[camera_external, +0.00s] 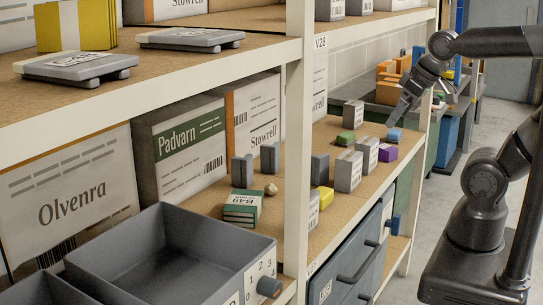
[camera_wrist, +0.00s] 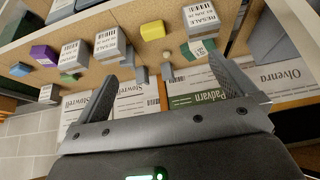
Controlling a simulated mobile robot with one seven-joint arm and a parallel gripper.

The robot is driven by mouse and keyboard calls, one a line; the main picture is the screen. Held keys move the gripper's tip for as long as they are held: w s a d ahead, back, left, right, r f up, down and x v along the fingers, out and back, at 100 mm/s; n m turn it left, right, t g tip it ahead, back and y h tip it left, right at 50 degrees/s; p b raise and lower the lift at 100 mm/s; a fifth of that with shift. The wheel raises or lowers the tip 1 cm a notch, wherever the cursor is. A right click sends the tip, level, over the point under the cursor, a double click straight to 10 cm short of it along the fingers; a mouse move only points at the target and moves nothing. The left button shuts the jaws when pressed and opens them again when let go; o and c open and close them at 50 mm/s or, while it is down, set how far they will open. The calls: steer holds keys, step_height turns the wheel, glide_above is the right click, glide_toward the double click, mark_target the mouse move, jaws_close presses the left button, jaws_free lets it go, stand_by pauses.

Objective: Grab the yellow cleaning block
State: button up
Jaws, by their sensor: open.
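The yellow cleaning block (camera_external: 326,197) lies on the middle shelf, between grey labelled boxes near the shelf's front edge. In the wrist view the yellow block (camera_wrist: 152,30) is at the top middle, beyond my fingertips and apart from them.
Grey labelled boxes (camera_external: 349,171), a purple block (camera_external: 388,153) and a green block (camera_external: 345,138) share the shelf. A green-and-white box (camera_external: 242,208) stands nearer the camera. A rack post (camera_external: 297,150) and the upper shelf (camera_external: 215,65) bound the space. The aisle floor (camera_external: 415,215) is clear.

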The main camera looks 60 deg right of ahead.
steer(key=g, duration=0.1)
glide_above(322, 192)
steer(key=s, duration=0.3)
step_height(322, 192, down, 19)
steer(key=x, duration=0.6)
steer(key=shift+s+a+f, duration=0.1)
steer(key=shift+s+a, duration=0.05)
steer(key=shift+s, duration=0.15)
steer(key=shift+s+x, duration=0.2)
steer(key=shift+x, duration=0.9)
steer(key=shift+s+x, duration=0.15)
steer(key=shift+x, duration=1.7)
steer(key=shift+c, duration=0.4)
steer(key=c, duration=1)
